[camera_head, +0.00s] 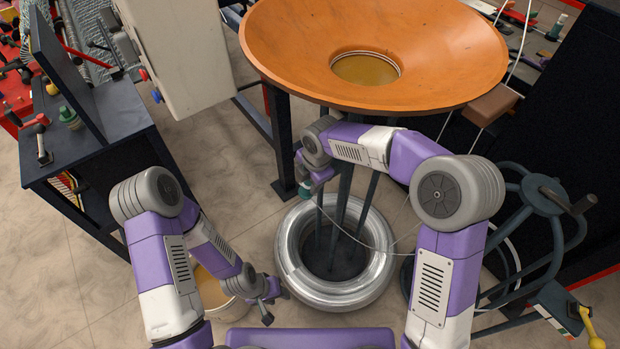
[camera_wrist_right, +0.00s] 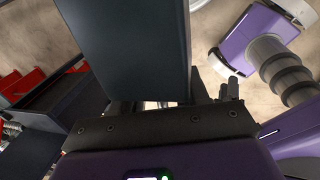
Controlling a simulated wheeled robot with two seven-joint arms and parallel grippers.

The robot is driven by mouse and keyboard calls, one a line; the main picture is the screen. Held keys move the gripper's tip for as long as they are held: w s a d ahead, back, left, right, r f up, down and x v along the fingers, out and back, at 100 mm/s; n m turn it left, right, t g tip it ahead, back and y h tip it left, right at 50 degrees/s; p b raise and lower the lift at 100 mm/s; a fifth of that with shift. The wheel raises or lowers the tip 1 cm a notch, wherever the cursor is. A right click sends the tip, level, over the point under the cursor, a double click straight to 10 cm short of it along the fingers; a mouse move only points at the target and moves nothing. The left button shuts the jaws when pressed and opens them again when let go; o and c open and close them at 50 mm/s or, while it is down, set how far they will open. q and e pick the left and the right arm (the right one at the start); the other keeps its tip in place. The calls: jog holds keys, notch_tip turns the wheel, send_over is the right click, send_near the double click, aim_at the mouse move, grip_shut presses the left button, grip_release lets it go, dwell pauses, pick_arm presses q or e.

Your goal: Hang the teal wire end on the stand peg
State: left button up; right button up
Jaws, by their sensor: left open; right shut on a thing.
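My right gripper (camera_head: 306,202) is shut under the left side of the orange bowl, in the head view. A small teal piece (camera_head: 305,190) shows at its fingers, and a thin pale wire (camera_head: 366,240) curves from there down to the right. My left gripper (camera_head: 267,309) is open and empty, low between the bucket and the wire coil. A dark teal stand (camera_head: 545,199) with curved bars is at the right, apart from both grippers. A short brown peg (camera_head: 586,201) sticks out near its top. In the right wrist view, the fingertips and wire end cannot be made out.
The orange bowl (camera_head: 300,50) overhangs my right forearm. A silver wire coil (camera_head: 372,275) lies on the floor around dark upright bars. A bucket (camera_head: 218,280) stands by my left forearm. In the right wrist view, a dark panel (camera_wrist_right: 132,40) fills the middle.

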jog(key=o, duration=1.2)
jog(key=shift+o, duration=0.2)
